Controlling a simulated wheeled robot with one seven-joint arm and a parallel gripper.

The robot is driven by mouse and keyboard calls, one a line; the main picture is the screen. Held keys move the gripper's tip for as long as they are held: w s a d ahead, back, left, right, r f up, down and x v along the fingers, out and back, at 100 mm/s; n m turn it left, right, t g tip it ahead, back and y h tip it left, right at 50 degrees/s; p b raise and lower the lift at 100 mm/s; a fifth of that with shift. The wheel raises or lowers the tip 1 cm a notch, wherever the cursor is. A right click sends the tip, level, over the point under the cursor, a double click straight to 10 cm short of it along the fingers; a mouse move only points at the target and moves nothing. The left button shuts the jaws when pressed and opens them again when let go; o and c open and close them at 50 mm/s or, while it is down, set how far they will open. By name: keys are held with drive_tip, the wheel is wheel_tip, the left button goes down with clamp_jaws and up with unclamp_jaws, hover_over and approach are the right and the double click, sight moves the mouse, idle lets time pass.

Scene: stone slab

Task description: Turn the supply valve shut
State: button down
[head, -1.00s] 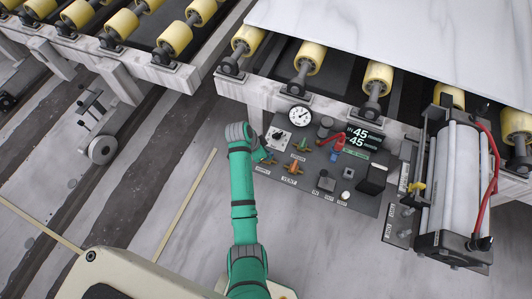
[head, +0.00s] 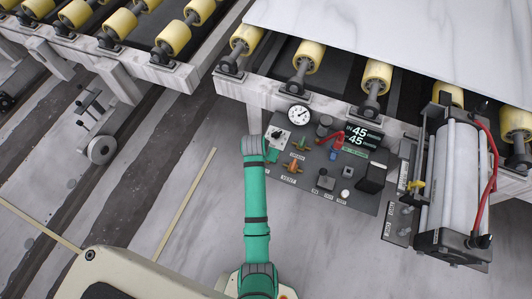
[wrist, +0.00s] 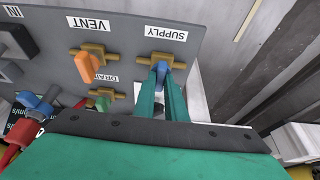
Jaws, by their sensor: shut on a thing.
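The supply valve is in the wrist view, a brass body (wrist: 180,64) with a blue handle (wrist: 161,70), beside an upside-down SUPPLY label (wrist: 166,33). My gripper (wrist: 162,78) is shut on the blue handle, with one teal finger on each side. The handle's visible end points across the brass body; the fingers hide much of the rest. In the head view my gripper (head: 271,151) is at the left part of the control panel (head: 333,197), and my arm hides the supply valve.
The orange vent valve (wrist: 89,67) and green drain valve (wrist: 102,99) sit close beside the gripper. The panel also carries a gauge (head: 298,115), a display (head: 363,137) and a red-handled valve (head: 337,143). A roller conveyor with a stone slab (head: 400,40) stands behind.

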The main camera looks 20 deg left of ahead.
idle(0.3)
drive_tip(key=c, duration=1.8)
unclamp_jaws()
drive_tip(key=v, duration=1.1)
drive_tip(key=shift+d+f, duration=0.1)
drive_tip(key=shift+d, duration=0.05)
